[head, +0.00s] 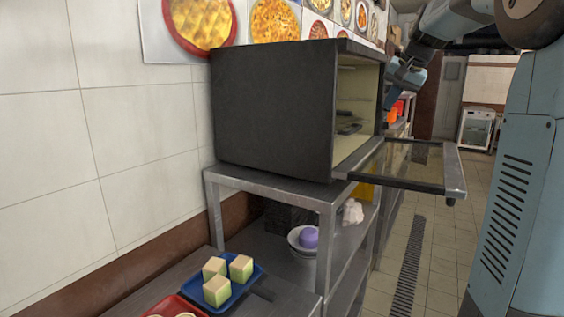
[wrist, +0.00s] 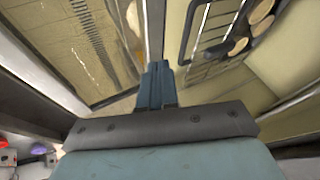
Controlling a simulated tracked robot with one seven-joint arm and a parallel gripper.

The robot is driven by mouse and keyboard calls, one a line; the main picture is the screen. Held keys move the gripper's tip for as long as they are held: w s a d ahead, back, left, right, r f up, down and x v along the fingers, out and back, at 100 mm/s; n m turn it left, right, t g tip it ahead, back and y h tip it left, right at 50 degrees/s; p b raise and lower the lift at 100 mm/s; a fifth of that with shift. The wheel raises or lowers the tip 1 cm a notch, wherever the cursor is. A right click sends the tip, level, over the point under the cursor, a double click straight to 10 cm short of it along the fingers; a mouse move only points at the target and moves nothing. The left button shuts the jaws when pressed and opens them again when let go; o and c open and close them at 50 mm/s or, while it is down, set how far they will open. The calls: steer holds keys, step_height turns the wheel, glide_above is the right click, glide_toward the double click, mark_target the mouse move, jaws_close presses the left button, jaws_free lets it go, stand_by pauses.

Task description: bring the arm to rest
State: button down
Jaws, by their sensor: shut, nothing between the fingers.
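My gripper (wrist: 157,75) is shut and empty in the wrist view, its fingers pressed together. In the head view my arm comes in from the upper right, and my gripper (head: 390,102) is at the oven's open front, above the lowered door. The dark box oven (head: 272,112) stands on a metal shelf unit. Its glass door (head: 412,165) is folded down and sticks out level; it also shows at the left of the wrist view (wrist: 75,45). The fingertips' exact distance to the oven is hard to tell.
Inside the oven, a rack with brownish pieces (wrist: 240,45) shows in the wrist view. A blue tray (head: 249,290) carries pale green blocks beside a red tray (head: 172,306). Open tiled floor lies to the right.

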steer(key=s+a+f+n, duration=0.2)
steer(key=s+a+f, duration=0.2)
steer(key=s, duration=0.7)
steer(key=s+a+f+n+h, duration=0.1)
steer(key=s+a+f, duration=0.3)
steer(key=s+f, duration=0.4)
steer(key=s+a+f+n, duration=0.2)
steer(key=s+a+f, duration=0.2)
steer(key=s, duration=1)
step_height(320, 180, down, 2)
steer(key=shift+s+f+n+g+h, duration=0.15)
steer(key=shift+s+n+g+h, duration=0.05)
steer(key=shift+n+g+h, duration=0.2)
